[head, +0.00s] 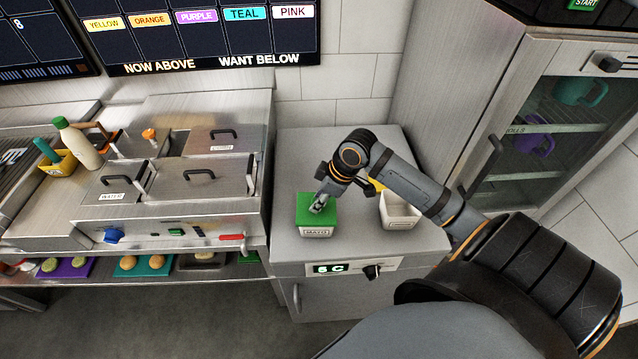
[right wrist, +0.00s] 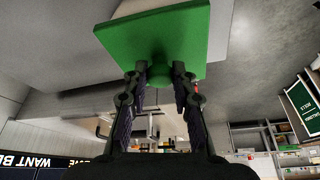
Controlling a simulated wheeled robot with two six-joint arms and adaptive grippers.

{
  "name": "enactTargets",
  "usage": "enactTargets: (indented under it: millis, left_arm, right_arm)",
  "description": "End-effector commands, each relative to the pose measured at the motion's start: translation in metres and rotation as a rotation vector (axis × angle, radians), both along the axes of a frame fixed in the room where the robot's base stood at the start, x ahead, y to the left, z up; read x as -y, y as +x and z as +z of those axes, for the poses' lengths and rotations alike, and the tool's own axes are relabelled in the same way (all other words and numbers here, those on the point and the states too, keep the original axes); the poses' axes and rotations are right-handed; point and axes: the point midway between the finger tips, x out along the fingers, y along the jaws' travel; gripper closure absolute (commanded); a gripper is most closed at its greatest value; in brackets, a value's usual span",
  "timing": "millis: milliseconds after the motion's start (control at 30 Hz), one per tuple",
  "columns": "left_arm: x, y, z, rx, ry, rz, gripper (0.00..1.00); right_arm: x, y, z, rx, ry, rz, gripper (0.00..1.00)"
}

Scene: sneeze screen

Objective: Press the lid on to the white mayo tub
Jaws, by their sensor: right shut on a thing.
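The white mayo tub (head: 317,232) stands on the grey counter, left of my right arm; only its labelled front shows below the lid. The square green lid (head: 306,221) lies over the tub's top. My right gripper (head: 318,207) is above the lid, shut on it. In the right wrist view the gripper (right wrist: 160,80) pinches the round knob of the green lid (right wrist: 155,35), and white tub wall (right wrist: 130,8) shows behind it. Whether the lid is fully seated all round, I cannot tell. My left gripper is not in view.
A second white tub (head: 401,212), open, stands to the right on the counter (head: 345,245), partly behind my arm. A steel unit with handled lids (head: 205,180) borders on the left. A glass-doored cabinet (head: 545,125) with mugs stands on the right.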

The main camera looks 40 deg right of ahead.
Motion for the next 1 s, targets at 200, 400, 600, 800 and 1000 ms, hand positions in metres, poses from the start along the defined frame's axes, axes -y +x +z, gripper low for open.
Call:
enactTargets:
  millis: [200,400,600,800,1000]
  left_arm:
    - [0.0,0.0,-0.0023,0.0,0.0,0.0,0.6]
    - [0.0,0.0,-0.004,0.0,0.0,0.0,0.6]
    - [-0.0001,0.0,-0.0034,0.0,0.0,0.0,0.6]
    - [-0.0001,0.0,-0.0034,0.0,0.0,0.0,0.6]
    - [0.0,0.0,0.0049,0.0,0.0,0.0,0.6]
  right_arm:
    - [-0.0002,-0.0001,-0.0039,-0.001,0.001,0.0,0.96]
    - [-0.0003,-0.0001,-0.007,-0.001,0.001,0.0,0.96]
    - [-0.0001,-0.0002,-0.0063,0.0,0.0,0.0,0.48]
    - [-0.0001,-0.0001,-0.0063,0.0,0.0,0.0,0.48]
    - [0.0011,-0.0013,0.0,-0.001,-0.001,0.0,0.48]
